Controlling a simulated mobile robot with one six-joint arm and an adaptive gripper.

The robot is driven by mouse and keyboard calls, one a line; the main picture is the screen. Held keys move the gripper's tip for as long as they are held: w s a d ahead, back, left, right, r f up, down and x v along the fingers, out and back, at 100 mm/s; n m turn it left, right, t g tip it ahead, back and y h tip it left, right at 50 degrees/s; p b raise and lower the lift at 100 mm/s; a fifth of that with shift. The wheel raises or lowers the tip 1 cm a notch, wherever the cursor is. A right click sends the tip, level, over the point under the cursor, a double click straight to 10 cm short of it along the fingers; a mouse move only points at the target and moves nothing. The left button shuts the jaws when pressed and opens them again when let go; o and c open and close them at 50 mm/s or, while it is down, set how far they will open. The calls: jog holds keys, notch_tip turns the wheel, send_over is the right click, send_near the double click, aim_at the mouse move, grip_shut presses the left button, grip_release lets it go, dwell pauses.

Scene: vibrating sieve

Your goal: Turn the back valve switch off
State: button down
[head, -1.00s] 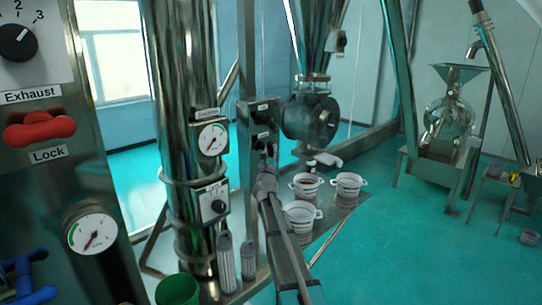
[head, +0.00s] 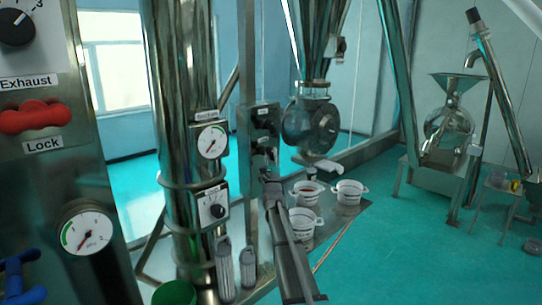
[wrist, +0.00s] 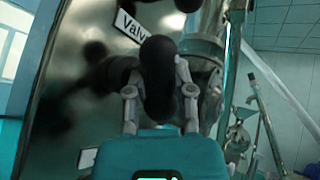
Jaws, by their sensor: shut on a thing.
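A steel control box (head: 262,122) stands on a post in the middle of the head view, with small dark switches on its front. In the wrist view, a black valve switch (wrist: 157,88) stands out from a dark shiny panel, its long side nearly upright. A label reading "Valv", partly hidden, sits above it (wrist: 127,31). My gripper (wrist: 158,75) has a finger on each side of the black switch and is shut on it. In the head view my gripper (head: 267,168) is at the lower front of the box, and its contact is too small to see.
White buckets (head: 304,222) stand on a low steel platform to the right of my arm. A steel column with a gauge (head: 210,142) is close on the left. A panel with a red lock handle (head: 36,117) is nearer. Open teal floor (head: 400,240) lies to the right.

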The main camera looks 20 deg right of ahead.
jog(key=shift+c, duration=2.3)
grip_release()
jog(key=shift+d, duration=0.1)
jog(key=shift+r+m+g+h+p, duration=0.15)
jog(key=shift+m+g+h+p, duration=0.35)
jog(key=shift+m+g+h, duration=0.3)
jog(key=shift+s+m, duration=0.1)
jog(key=shift+m, duration=0.4)
jog(key=shift+r+m+g+h+p, duration=0.1)
jog(key=shift+m+g+h+p, duration=0.5)
jog(key=shift+m+g+p, duration=0.65)
jog(key=shift+m+g+h+p, duration=0.6)
jog(key=shift+m+g+p, duration=0.45)
jog(key=shift+m+g, duration=0.3)
jog(key=shift+m+g+p, duration=0.5)
jog(key=shift+g+p, duration=0.1)
jog(key=shift+p, duration=0.1)
jog(key=shift+m+g+y+p, duration=1)
jog(key=shift+m+g+p, duration=1)
jog(key=shift+p, duration=1.65)
